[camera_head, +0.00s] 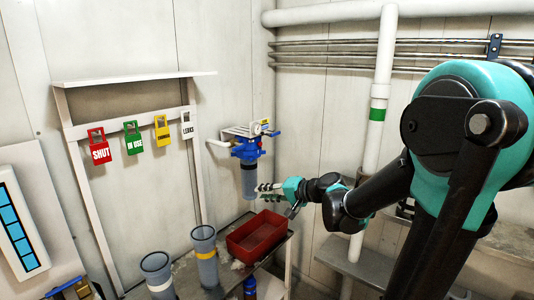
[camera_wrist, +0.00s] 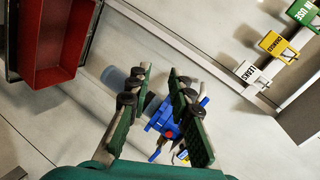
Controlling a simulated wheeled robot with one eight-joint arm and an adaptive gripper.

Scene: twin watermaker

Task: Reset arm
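My arm reaches in from the right in the head view. My gripper (camera_head: 262,190) is beside the lower part of the wall-mounted filter unit (camera_head: 249,178), which has a blue head and a grey-blue bowl. In the wrist view, the two green-padded fingers of my gripper (camera_wrist: 161,72) stand apart with no object held between them. The filter's blue head (camera_wrist: 160,122) shows beyond and between the fingers. Its bowl (camera_wrist: 115,78) is partly hidden behind the left finger. I cannot tell whether a finger touches the filter.
A red tray (camera_head: 259,236) sits on the bench below my gripper. Two grey cylinders (camera_head: 204,254) (camera_head: 157,275) stand left of it. Coloured tags, including the red SHUT tag (camera_head: 99,151), hang on a wall rack. A white vertical pipe (camera_head: 381,80) stands behind my arm.

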